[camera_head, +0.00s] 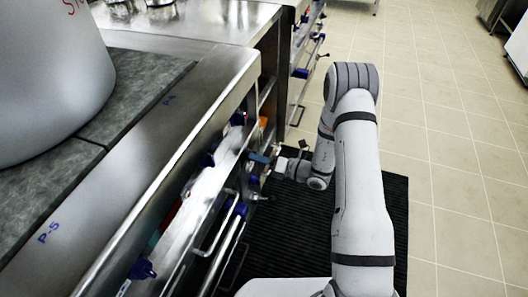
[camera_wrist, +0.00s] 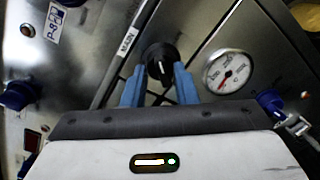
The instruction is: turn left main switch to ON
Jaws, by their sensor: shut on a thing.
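The main switch is a round black knob (camera_wrist: 159,62) with a white pointer mark, on a metal panel beside a "MAIN" label (camera_wrist: 127,40) in the wrist view. My gripper (camera_wrist: 160,75) has its two blue fingers on either side of the knob and is shut on it. In the head view my gripper (camera_head: 259,158) reaches the front panel of the metal counter from the right. The knob is hidden there. I cannot read any ON or OFF marking.
A round gauge (camera_wrist: 228,72) sits right of the knob. Blue knobs flank it at left (camera_wrist: 17,96) and right (camera_wrist: 271,103). Metal handle bars (camera_head: 218,228) stick out below the panel. A large pot (camera_head: 50,75) stands on the counter. Tiled floor (camera_head: 450,150) is clear at right.

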